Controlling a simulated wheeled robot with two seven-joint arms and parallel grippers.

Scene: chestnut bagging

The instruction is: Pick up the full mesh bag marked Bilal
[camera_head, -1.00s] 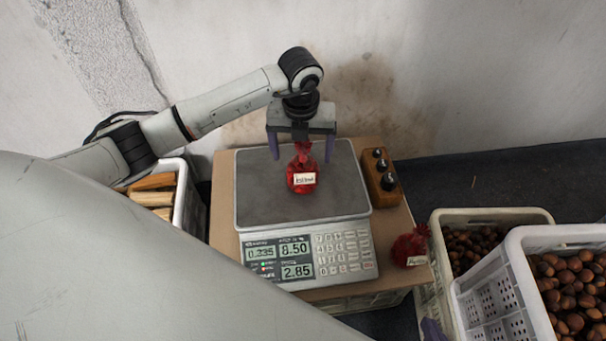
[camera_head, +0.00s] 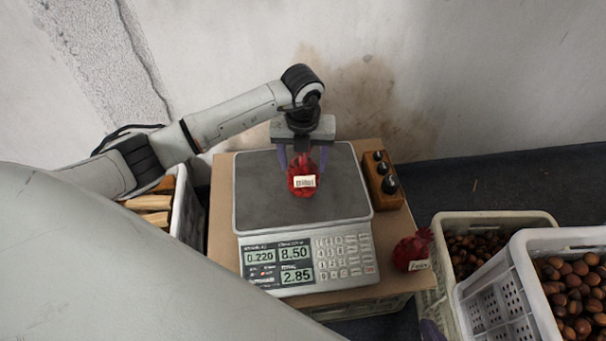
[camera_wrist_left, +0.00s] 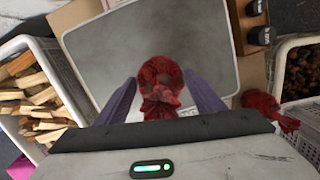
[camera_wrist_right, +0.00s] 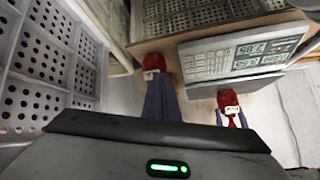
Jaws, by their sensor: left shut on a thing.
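A full red mesh bag (camera_head: 302,183) with a white label stands upright on the grey pan of the scale (camera_head: 255,205). The label's writing is too small to read surely. In the left wrist view the bag (camera_wrist_left: 160,85) sits between the two purple fingers. My right gripper (camera_wrist_right: 160,98) is shut and empty in the right wrist view. Only a purple tip of it (camera_head: 430,330) shows at the bottom edge of the head view.
Another labelled red bag (camera_head: 412,252) lies on the board right of the scale. A wooden block with knobs (camera_head: 383,180) stands beside the pan. Crates of chestnuts (camera_head: 510,218) stand right, and a crate of wood (camera_head: 183,215) left.

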